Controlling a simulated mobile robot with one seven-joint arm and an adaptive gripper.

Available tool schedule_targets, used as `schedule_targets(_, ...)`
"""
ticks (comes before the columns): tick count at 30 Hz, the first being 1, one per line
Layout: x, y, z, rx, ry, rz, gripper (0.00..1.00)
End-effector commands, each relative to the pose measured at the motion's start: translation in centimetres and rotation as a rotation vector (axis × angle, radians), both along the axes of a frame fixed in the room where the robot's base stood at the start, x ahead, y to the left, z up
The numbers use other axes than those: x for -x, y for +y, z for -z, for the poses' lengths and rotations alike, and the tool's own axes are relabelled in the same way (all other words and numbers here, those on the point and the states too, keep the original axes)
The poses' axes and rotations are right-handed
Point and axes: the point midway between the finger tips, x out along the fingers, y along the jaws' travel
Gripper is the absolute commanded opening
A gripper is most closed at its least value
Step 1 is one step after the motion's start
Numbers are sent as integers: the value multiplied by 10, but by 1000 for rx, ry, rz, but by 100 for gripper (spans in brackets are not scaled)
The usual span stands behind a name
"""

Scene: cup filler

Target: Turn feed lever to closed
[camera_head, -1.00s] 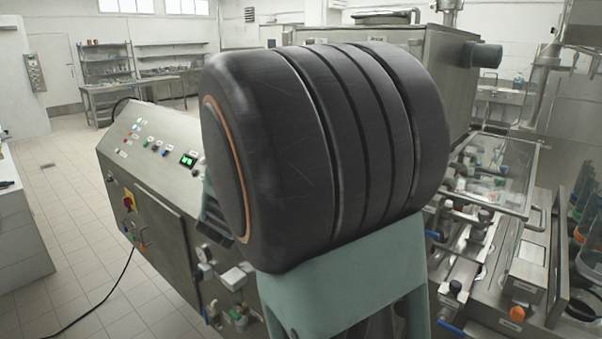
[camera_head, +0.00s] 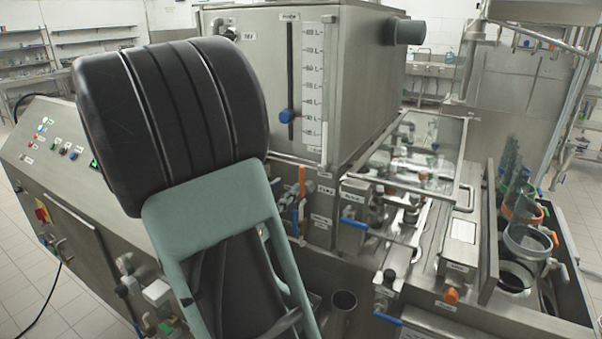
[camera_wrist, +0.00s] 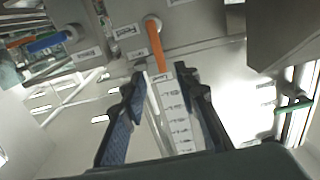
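An orange lever (camera_head: 301,182) stands upright below the level gauge on the steel machine. In the wrist view the orange lever (camera_wrist: 155,45) runs from a round pivot toward the gap between my fingertips. My gripper (camera_wrist: 163,80) is open, its two blue-padded fingers spread either side of the lever's line. I cannot tell whether they touch it.
A blue-handled lever (camera_head: 355,223) sits right of the orange one; it shows in the wrist view (camera_wrist: 45,42) at left. The level gauge (camera_head: 313,85) with a blue knob (camera_head: 287,116) is above. Pipes and valves crowd the right.

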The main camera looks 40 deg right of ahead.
Motion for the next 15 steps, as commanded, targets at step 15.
schedule_targets(15, -24, -81, -1, -1, -1, 0, 28)
